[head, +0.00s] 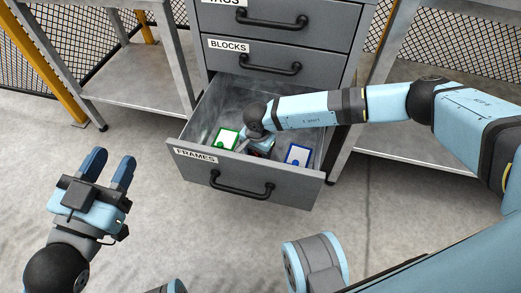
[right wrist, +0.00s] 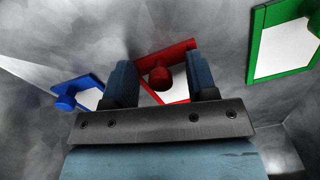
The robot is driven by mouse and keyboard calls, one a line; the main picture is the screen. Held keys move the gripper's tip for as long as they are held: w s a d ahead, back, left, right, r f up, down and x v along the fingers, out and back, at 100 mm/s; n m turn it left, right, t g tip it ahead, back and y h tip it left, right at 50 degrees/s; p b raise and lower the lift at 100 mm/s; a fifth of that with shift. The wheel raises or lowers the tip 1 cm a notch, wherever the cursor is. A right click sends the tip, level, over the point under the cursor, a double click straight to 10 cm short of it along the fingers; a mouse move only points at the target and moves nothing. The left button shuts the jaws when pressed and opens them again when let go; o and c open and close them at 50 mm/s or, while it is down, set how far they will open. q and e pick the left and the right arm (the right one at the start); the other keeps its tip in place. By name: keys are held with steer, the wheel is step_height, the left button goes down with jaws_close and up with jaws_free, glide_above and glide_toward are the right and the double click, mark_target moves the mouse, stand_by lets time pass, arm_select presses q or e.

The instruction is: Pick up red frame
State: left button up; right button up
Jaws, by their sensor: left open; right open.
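The red frame (right wrist: 168,60), with a red knob and a white panel, lies in the open drawer marked FRAMES (head: 215,173). In the head view my right arm hides most of it. In the right wrist view my right gripper (right wrist: 162,76) is open, with the red knob showing between its two fingers. I cannot tell whether the fingers touch the frame. My left gripper (head: 110,164) is open and empty, out in front of the drawer on the left.
A green frame (head: 227,139) lies left of my right gripper in the drawer, and a blue frame (head: 298,154) lies right of it. Drawer walls surround the right gripper. The BLOCKS drawer (head: 260,58) above is shut. Metal tables (head: 135,75) flank the cabinet.

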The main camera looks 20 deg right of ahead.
steer(key=shift+r, duration=0.1)
jaws_close()
